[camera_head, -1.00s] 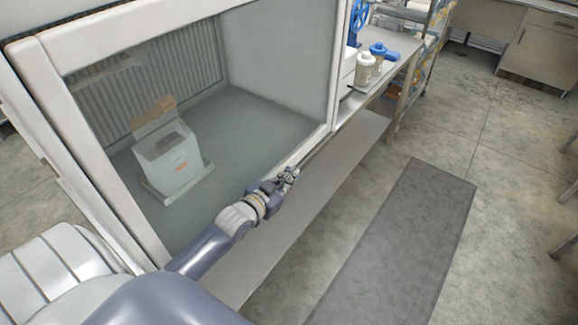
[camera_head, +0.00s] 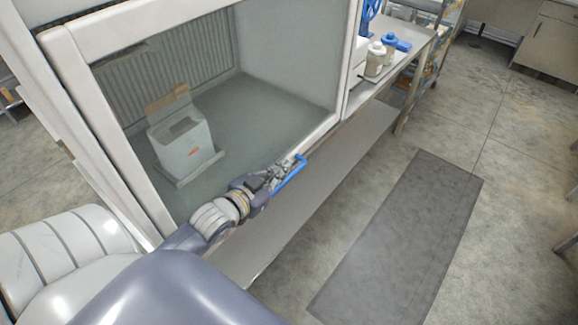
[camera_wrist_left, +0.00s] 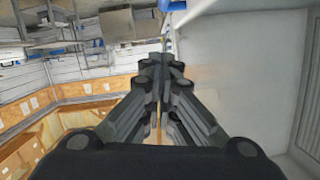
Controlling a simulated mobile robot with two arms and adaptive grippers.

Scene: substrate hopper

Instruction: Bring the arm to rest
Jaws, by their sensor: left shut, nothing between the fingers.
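My left gripper (camera_head: 284,172) is in front of the lower front edge of the glass-fronted cabinet (camera_head: 330,128) in the head view. It also shows in the left wrist view (camera_wrist_left: 160,72), with its fingers together and nothing between them. A blue bar-shaped handle (camera_head: 289,175) shows right beside the fingers in the head view; whether they touch it I cannot tell. My right gripper is not in view.
Inside the cabinet stands a white hopper box (camera_head: 183,145) with an open flap. A steel bench (camera_head: 410,52) at upper right holds white containers (camera_head: 376,60). A dark mat (camera_head: 405,235) lies on the open floor to the right.

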